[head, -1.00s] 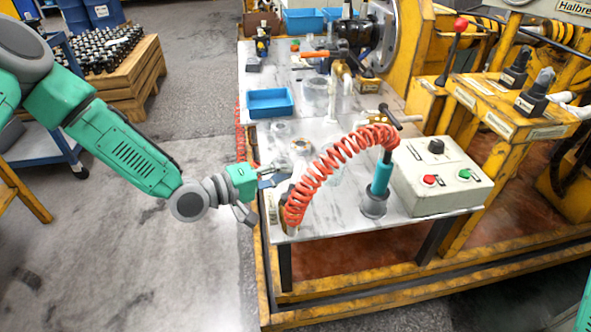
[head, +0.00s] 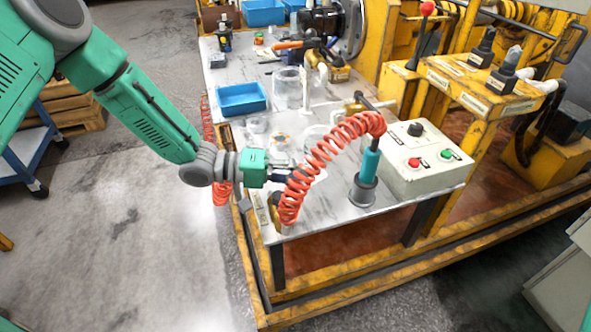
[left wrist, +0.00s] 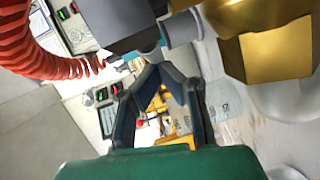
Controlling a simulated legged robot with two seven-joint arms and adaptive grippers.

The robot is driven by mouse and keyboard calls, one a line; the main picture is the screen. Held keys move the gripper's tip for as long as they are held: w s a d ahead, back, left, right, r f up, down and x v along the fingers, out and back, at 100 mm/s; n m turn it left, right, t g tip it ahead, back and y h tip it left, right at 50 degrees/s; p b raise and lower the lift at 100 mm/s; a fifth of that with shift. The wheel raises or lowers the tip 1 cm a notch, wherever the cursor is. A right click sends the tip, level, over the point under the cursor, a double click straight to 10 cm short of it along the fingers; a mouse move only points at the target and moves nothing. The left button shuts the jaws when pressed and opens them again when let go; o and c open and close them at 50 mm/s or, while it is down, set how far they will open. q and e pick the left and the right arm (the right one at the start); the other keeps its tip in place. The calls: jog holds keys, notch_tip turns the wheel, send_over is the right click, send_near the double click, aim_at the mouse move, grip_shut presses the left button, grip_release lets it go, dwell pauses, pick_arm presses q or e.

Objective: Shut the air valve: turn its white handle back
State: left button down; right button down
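My left gripper (head: 284,175) reaches over the left edge of the table, just left of the lower end of the red coiled hose. In the left wrist view its dark fingers (left wrist: 160,78) slope toward each other. Their tips lie close below a grey block (left wrist: 118,22) with a teal edge and a grey cylinder. I cannot tell whether the tips touch or hold anything. A large brass fitting (left wrist: 272,45) is close at the right of that view. I cannot clearly make out the air valve's white handle in either view. My right gripper is out of view.
The red coiled hose (head: 322,158) arches to a teal nozzle in a grey holder (head: 362,192). A control box (head: 420,170) with red and green buttons stands right of it. A blue tray (head: 242,99) and clear jars are farther back. Yellow machine frames border the right side.

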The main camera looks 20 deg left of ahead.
pick_arm(q)
jog(key=shift+s+d+m+g+h+p, duration=0.25)
jog(key=shift+d+m+g+h+p, duration=0.1)
jog(key=shift+m+g, duration=0.45)
jog(key=shift+s+d+p, duration=0.25)
jog(key=shift+d+p, duration=0.05)
jog(key=shift+d, duration=0.45)
jog(key=shift+a, duration=0.2)
jog(key=shift+d, duration=0.1)
